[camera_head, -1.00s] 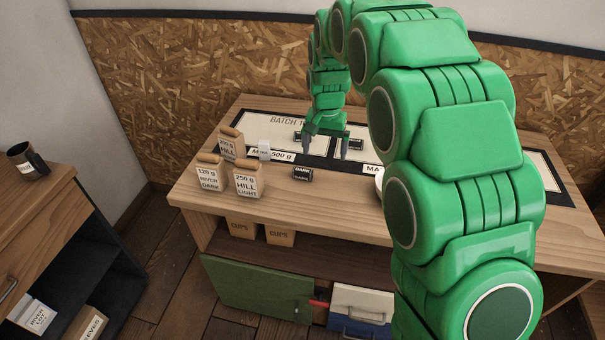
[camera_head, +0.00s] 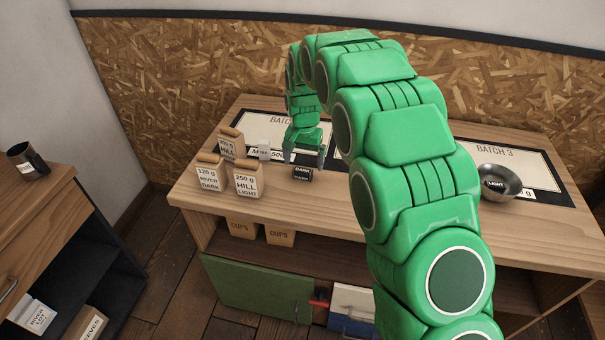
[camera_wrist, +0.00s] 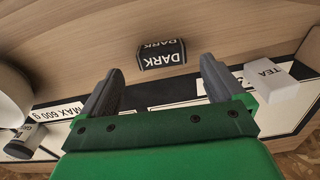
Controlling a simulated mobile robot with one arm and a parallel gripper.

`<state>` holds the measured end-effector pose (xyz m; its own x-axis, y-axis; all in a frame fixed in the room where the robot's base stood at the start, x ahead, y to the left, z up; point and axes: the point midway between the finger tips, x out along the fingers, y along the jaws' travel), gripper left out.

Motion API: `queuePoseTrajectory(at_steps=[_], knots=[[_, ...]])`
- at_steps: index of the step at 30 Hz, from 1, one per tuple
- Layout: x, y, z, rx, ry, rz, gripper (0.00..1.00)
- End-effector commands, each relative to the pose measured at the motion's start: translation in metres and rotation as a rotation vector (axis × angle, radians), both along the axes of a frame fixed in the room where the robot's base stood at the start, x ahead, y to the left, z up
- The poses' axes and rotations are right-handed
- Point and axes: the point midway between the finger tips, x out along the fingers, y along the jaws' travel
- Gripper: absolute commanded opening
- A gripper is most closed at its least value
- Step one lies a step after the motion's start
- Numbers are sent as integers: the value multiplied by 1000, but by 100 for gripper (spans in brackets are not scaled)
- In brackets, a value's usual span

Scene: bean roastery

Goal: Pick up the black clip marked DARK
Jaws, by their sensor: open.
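The black clip marked DARK (camera_head: 302,174) sits on the bare wood near the table's front edge. It also shows in the wrist view (camera_wrist: 162,55), upside down, beyond the fingertips and between their lines. My gripper (camera_head: 305,160) is open and empty just behind and above the clip. In the wrist view its two grey fingers (camera_wrist: 160,75) are spread wider than the clip, and no contact shows.
Bean bags marked RIVER DARK (camera_head: 209,174) and HILL LIGHT (camera_head: 247,180) stand left of the clip, with another bag (camera_head: 231,143) behind. A white TEA block (camera_wrist: 272,76) stands nearby. A metal bowl with a LIGHT label (camera_head: 498,181) is at right.

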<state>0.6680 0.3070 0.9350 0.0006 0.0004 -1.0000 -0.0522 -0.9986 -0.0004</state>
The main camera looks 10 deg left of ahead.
Motion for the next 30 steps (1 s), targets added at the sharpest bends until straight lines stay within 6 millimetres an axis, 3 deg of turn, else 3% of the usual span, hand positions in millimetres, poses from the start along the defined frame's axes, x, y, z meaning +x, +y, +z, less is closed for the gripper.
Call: queuePoseTrajectory(at_steps=[9, 17, 27, 30], knots=[[-4, 3, -38, -1, 1, 0, 96], [-3, 3, -40, -1, 0, 0, 94], [-4, 3, -40, -1, 1, 0, 42], [-4, 3, -40, -1, 1, 0, 41]])
